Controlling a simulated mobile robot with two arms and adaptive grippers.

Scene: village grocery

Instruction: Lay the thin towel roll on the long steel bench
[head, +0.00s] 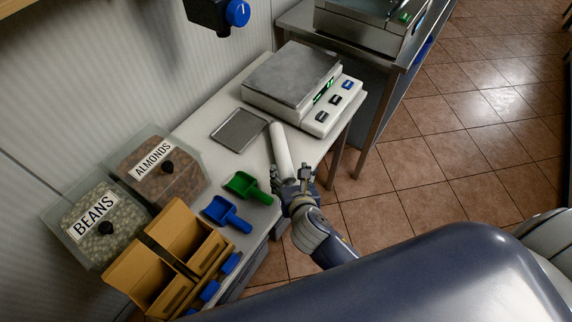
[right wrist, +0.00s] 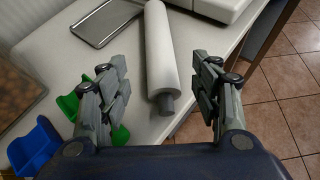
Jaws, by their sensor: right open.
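The thin towel roll (head: 282,150) is a white cylinder lying on the white counter, beside the scale. In the right wrist view the roll (right wrist: 160,55) runs away from me, with a grey core end nearest. My right gripper (head: 291,175) is open at the near end of the roll. In the right wrist view its fingers stand apart, one on each side of the roll's line, with gaps on both sides. A steel bench (head: 297,17) stands at the top of the head view, past the counter; only part of it shows. My left gripper is not in view.
The white counter (head: 226,87) also bears a scale (head: 292,77), a metal tray (head: 239,130), a green scoop (head: 243,186) and a blue scoop (head: 222,212). Almond and bean bins and brown boxes (head: 150,275) stand at left. Tiled floor (head: 430,150) is clear at right.

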